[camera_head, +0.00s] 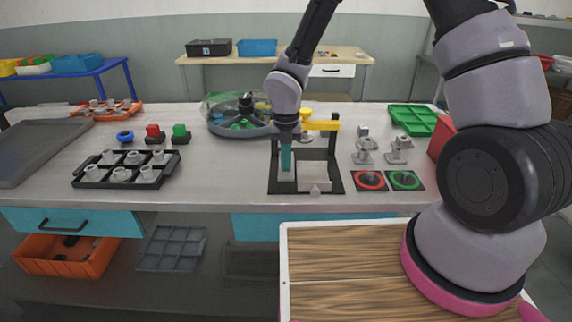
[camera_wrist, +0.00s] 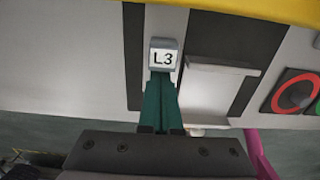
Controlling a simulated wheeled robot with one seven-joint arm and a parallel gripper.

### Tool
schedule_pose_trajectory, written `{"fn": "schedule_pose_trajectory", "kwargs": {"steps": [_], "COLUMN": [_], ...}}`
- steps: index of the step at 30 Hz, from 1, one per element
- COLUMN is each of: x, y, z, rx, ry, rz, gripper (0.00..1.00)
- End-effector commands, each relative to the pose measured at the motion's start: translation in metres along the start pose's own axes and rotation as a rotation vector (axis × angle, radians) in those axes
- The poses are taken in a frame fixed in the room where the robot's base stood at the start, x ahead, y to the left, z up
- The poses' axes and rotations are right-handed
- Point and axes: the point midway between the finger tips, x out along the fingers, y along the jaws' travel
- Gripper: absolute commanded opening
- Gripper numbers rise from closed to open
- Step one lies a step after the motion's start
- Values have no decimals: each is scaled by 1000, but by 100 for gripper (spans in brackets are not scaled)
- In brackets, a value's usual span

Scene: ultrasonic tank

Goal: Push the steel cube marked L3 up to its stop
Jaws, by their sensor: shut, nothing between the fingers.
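The steel cube marked L3 (camera_wrist: 163,55) is a small grey block with a white label, in a pale lane between two dark strips in the wrist view. My gripper (camera_wrist: 162,82) is shut and empty, its teal fingers close together at the cube's near face; I cannot tell whether they touch it. In the head view my gripper (camera_head: 286,172) points down over the left side of the dark-framed fixture (camera_head: 334,184), and I cannot make out the cube there. A yellow bar (camera_wrist: 270,9) crosses the far end in the wrist view, well beyond the cube; I cannot tell which part is the stop.
A pale raised block (camera_head: 313,178) stands right of my gripper inside the fixture. A red ring pad (camera_head: 369,181) and a green ring pad (camera_head: 405,180) lie further right, with grey metal parts behind. A black tray of parts (camera_head: 126,170) stands left, with clear table between.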

Motion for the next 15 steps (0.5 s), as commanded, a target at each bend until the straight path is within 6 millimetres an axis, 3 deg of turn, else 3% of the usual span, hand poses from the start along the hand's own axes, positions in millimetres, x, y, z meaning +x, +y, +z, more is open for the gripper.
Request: {"fn": "schedule_pose_trajectory", "kwargs": {"steps": [9, 15], "x": [0, 0], "y": [0, 0], "z": [2, 28], "rx": [0, 3], "ry": [0, 0], "rz": [0, 1], "gripper": [0, 0]}}
